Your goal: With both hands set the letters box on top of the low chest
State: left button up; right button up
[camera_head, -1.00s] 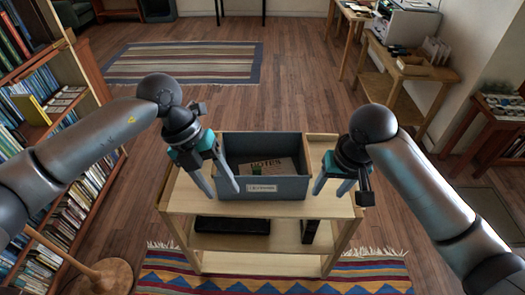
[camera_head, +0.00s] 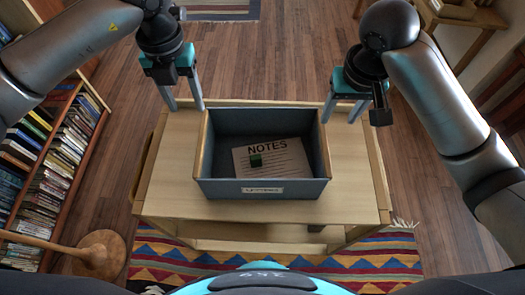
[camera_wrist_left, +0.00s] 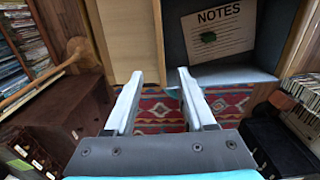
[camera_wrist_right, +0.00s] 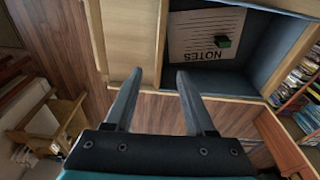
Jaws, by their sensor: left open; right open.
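The letters box (camera_head: 226,189) is an open grey box with wooden side rims and a front label, set flat on a pale wooden stand. A NOTES sheet (camera_head: 285,160) and a small green block (camera_head: 256,161) lie inside. My left gripper (camera_head: 186,108) is open by its far left corner; my right gripper (camera_head: 341,120) is open by its far right corner. Both are empty. In each wrist view, a side rim of the box lines up with the finger gap; I cannot tell the height between them. I cannot identify the low chest with certainty.
The stand (camera_head: 165,190) has bare top on both sides of the box. A patterned rug (camera_head: 180,258) and a round lamp base (camera_head: 98,252) are in front. A bookcase (camera_head: 60,150) is at left. A dark brown drawered piece (camera_wrist_left: 70,125) shows in the left wrist view.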

pick_arm(q)
send_over(200, 140)
notch_tip(200, 140, down, 4)
pick_arm(e)
send_near(325, 141)
jog(key=shift+a+f, duration=0.2)
jog(key=shift+f, duration=0.15)
pick_arm(q)
notch_tip(325, 141, down, 11)
jog(key=shift+s+f, duration=0.1)
jog(key=shift+s, duration=0.05)
pick_arm(e)
jog(key=f, duration=0.3)
jog(key=w+f, duration=0.1)
jog(key=f, duration=0.7)
jog(key=shift+w+d, duration=0.15)
jog(key=shift+w, duration=0.1)
pick_arm(q)
grip_shut()
pick_arm(e)
jog(key=shift+r, duration=0.1)
grip_shut()
